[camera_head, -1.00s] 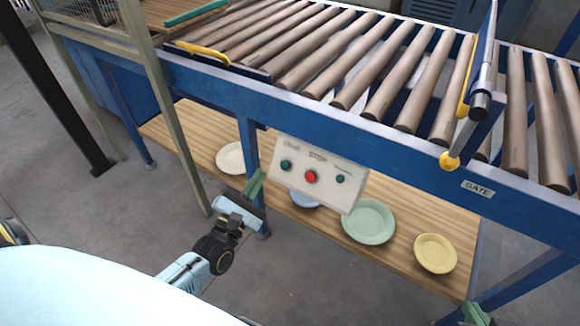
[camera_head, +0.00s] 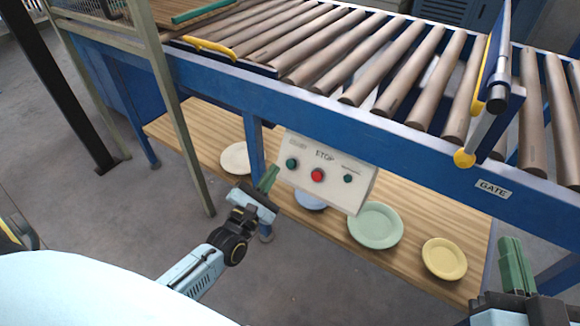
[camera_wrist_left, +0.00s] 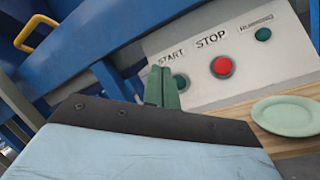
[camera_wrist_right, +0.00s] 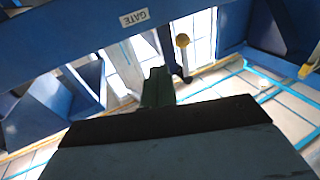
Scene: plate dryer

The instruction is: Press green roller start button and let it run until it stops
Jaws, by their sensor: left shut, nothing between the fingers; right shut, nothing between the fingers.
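The control box (camera_head: 330,182) hangs under the conveyor's blue side rail. It carries a green button (camera_head: 292,163) at left, a red STOP button (camera_head: 317,175) in the middle and a smaller green button (camera_head: 348,179) at right. In the left wrist view the left green button (camera_wrist_left: 181,83) sits under the word START, partly beside my fingers. My left gripper (camera_head: 268,179) is shut and empty, just left of and below the START button; contact cannot be told. My right gripper (camera_head: 514,265) is shut and empty at the lower right, below the GATE label (camera_head: 493,189).
The roller conveyor (camera_head: 380,70) runs across the top, with a gate arm (camera_head: 492,90) at right. A wooden shelf (camera_head: 440,222) below holds a cream plate (camera_head: 235,157), a green plate (camera_head: 375,226) and a yellow plate (camera_head: 444,258). A post (camera_head: 165,110) stands left of my left gripper.

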